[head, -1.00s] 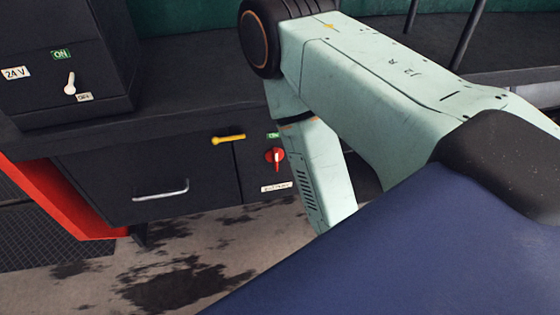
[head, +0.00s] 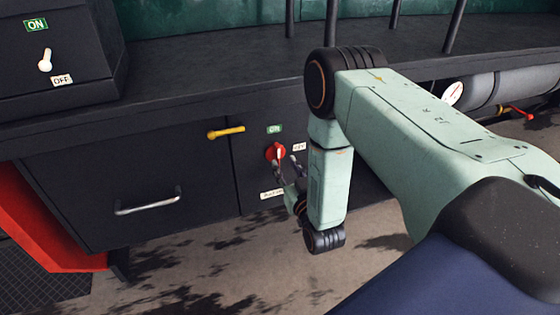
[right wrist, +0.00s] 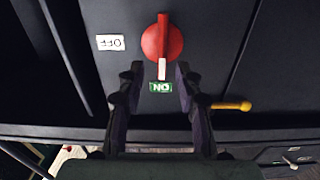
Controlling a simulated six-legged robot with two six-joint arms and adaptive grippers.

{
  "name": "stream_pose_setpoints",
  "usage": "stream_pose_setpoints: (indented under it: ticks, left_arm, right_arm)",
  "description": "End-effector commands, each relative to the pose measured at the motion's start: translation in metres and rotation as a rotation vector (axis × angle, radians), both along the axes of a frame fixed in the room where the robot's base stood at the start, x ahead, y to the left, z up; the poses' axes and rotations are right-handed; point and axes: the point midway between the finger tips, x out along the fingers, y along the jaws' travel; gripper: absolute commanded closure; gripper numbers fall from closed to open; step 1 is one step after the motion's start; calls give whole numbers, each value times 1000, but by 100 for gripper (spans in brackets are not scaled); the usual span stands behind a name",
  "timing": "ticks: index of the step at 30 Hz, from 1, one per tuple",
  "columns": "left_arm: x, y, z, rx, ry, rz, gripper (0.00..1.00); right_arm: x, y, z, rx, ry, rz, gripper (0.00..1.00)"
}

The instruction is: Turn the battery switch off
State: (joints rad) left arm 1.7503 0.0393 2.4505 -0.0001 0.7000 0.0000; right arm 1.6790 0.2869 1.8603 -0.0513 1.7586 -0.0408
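The battery switch (head: 275,152) is a round red knob with a white pointer on a black cabinet front. A green ON label (head: 275,129) is above it, an OFF label (head: 299,146) to its right, and a white label (head: 271,193) below, too small to read surely. In the right wrist view, upside down, the red knob (right wrist: 161,38) has its white pointer towards the ON label (right wrist: 161,87). My right gripper (right wrist: 158,70) is open, its fingers appearing either side of the pointer; contact cannot be told. In the head view this gripper (head: 287,167) is just below right of the knob.
A gauge (head: 452,93) and a tank are at right.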

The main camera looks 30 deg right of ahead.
Motion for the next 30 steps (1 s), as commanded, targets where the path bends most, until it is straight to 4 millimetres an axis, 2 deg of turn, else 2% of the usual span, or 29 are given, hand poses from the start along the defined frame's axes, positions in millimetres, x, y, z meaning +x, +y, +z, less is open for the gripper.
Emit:
stream_pose_setpoints:
  ticks: [3, 9, 20, 30]
  left_arm:
    - [0, 0, -8, 0, 0, 0, 65]
    - [0, 0, -14, 0, 0, 1, 65]
    - [0, 0, -14, 0, 0, 1, 65]
    - [0, 0, -14, 0, 0, 1, 65]
  right_arm:
    - [19, -5, -1, 0, -4, 2, 65]
    - [39, -10, -2, 1, 2, 2, 65]
    - [45, -10, -1, 2, 3, -1, 65]
    - [45, -9, -1, 2, 4, -1, 93]
